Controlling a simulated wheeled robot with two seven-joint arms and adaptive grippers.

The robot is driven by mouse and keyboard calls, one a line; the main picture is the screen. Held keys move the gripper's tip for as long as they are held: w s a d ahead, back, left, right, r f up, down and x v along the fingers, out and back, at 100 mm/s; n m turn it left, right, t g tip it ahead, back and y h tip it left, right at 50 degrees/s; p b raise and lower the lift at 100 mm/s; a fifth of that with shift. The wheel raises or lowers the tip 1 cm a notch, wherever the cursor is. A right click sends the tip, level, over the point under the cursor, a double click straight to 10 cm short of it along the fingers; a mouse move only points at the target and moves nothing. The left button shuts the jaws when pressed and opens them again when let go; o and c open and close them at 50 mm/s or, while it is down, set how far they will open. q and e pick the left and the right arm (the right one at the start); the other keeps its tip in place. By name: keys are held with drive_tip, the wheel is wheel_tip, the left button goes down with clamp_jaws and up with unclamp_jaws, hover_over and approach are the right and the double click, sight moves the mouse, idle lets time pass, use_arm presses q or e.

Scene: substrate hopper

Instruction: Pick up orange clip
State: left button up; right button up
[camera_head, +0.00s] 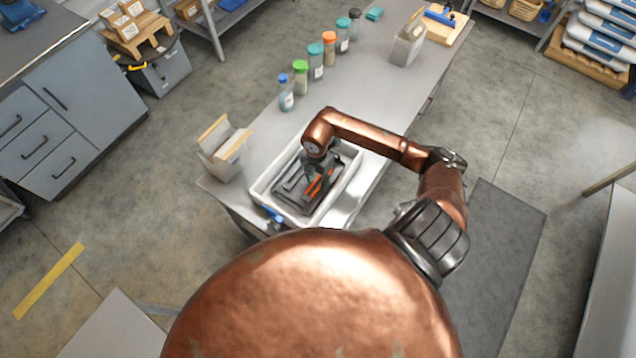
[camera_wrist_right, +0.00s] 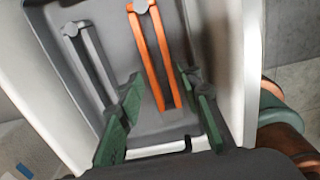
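The orange clip (camera_wrist_right: 152,55) lies in the grey-floored white tray (camera_wrist_right: 228,60), long and narrow, its rounded end away from me in the right wrist view. In the head view the orange clip (camera_head: 315,187) shows partly below my right gripper (camera_head: 314,172). In the right wrist view my right gripper (camera_wrist_right: 160,85) is open, its green-padded fingers on either side of the clip's near part. I see no contact with the clip. A grey clip (camera_wrist_right: 90,60) lies left of it, outside the fingers. My left gripper is not in view.
The tray stands at the near end of a long grey table (camera_head: 385,95). A row of capped jars (camera_head: 316,62) stands farther back. An open box (camera_head: 224,150) stands left of the tray. A blue object (camera_head: 271,213) sits at the tray's near-left rim.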

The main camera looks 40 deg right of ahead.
drive_tip(key=shift+f, duration=0.8)
drive_tip(key=shift+c, duration=0.2)
drive_tip(key=c, duration=0.8)
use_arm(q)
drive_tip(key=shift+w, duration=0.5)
use_arm(e)
drive_tip(key=shift+c, duration=0.3)
drive_tip(key=shift+r, duration=0.15)
